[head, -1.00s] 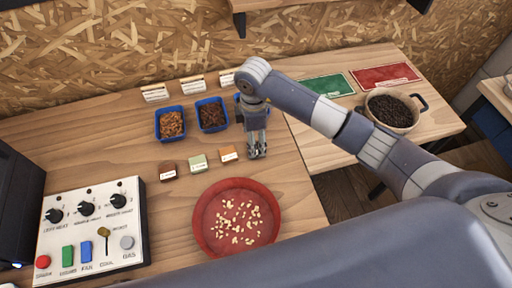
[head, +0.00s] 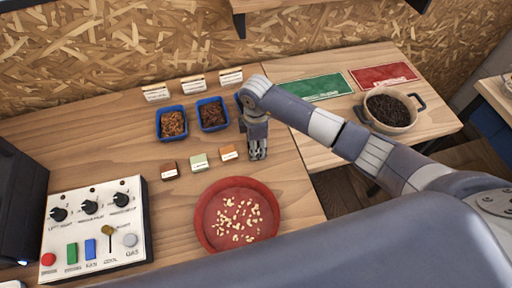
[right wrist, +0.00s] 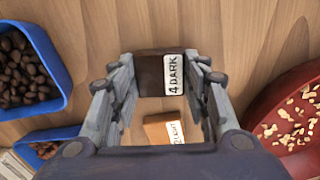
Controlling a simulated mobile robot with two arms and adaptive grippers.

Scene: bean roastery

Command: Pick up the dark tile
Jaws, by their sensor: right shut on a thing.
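The dark tile (right wrist: 160,75), a dark brown block with a white label reading "4 DARK", sits between the fingertips of my right gripper in the right wrist view. My right gripper (head: 258,154) points down at the right end of the row of tiles in the head view. It is shut on the dark tile (right wrist: 188,75), with a finger on each side. In the head view the gripper hides this tile. An orange tile (head: 228,153) stands just left of the gripper; it also shows in the right wrist view (right wrist: 158,130). My left gripper is not in view.
Further left are a green tile (head: 199,162) and a brown tile (head: 169,171). Blue bins of beans (head: 172,137) stand behind. A red dish (head: 201,222) lies in front, a control panel (head: 72,212) at left. A bean pan (head: 388,124) stands right.

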